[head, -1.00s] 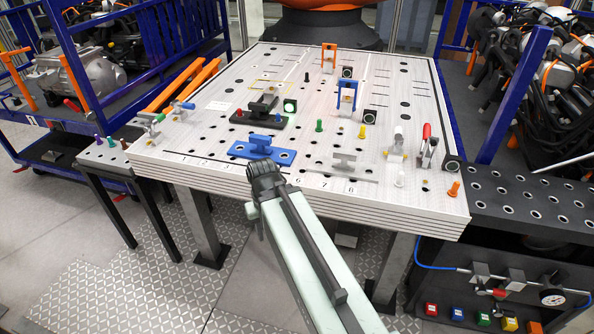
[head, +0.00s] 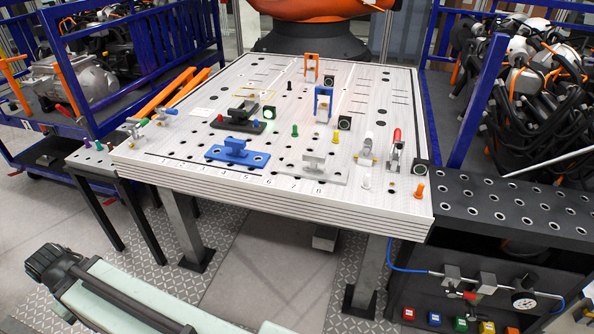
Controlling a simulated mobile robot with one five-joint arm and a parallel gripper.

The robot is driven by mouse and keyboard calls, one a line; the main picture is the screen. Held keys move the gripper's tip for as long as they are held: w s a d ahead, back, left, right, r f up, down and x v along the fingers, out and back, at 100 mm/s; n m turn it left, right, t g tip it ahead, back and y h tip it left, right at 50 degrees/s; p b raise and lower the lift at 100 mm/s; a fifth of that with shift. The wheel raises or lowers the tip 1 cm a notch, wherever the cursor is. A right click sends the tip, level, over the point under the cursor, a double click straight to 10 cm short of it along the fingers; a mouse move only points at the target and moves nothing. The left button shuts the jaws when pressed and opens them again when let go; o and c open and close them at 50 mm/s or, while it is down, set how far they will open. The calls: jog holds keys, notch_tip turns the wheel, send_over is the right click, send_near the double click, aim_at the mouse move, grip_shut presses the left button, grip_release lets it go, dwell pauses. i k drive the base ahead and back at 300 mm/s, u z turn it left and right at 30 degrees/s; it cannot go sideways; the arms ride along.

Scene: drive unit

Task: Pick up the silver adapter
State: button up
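A silver-grey adapter (head: 314,162) stands on a flat grey plate (head: 290,174) near the front edge of the perforated table, right of the blue plate. It appears upright, with a raised top. My arm (head: 110,300) lies across the lower left of the head view, away from the table, with a dark joint at its visible end. No gripper fingers can be made out, and nothing of mine touches the adapter.
A blue adapter on a blue plate (head: 214,154) and a dark one on a black base (head: 225,124) stand nearby. Toggle clamps (head: 393,152) and an orange peg (head: 419,191) stand to the right. A dark side bench (head: 510,208) adjoins the table. Patterned floor lies before it.

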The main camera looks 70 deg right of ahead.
aim_at(313, 166)
jog(key=i, duration=1.5)
jog(key=z, duration=1.75)
